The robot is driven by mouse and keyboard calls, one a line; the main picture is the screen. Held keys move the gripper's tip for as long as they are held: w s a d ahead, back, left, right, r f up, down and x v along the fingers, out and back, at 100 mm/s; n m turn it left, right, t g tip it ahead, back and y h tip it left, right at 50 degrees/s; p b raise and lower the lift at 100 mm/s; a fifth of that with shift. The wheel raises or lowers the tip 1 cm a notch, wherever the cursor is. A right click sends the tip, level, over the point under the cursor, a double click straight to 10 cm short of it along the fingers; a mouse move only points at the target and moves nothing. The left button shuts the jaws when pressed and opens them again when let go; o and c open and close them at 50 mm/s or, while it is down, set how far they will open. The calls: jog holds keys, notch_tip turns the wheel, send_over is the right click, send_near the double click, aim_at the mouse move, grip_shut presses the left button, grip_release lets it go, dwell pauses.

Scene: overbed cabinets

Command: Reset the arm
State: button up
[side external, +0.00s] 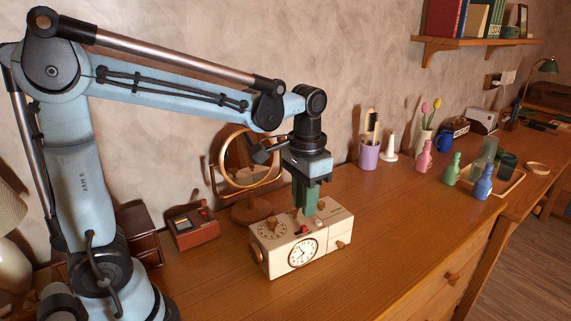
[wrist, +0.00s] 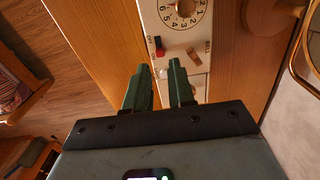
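My gripper (side external: 307,207) points straight down over a cream-coloured clock radio (side external: 303,245) on the wooden desk. In the wrist view its two green fingers (wrist: 160,75) are apart with a gap between them, and nothing shows in the gap except the top of the cream box (wrist: 188,45). The fingertips are at or just above the box's top, near a red button and a small brown switch; I cannot tell whether they touch it. The box has a dial on its top and a round clock face on its front.
A round mirror (side external: 250,160) and a red-brown box (side external: 193,227) stand behind the clock radio. The desk's front right is clear (side external: 400,240).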

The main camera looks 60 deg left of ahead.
jog(key=shift+r, duration=0.5)
jog(key=shift+s+r+t, duration=0.15)
jog(key=shift+s+t, duration=0.35)
jog(key=shift+s, duration=0.15)
jog(key=s+t, duration=0.3)
jog(key=shift+s+n+t, duration=0.3)
jog(key=shift+s+f+t, duration=0.65)
jog(key=shift+s+t, duration=0.2)
jog(key=shift+t, duration=0.45)
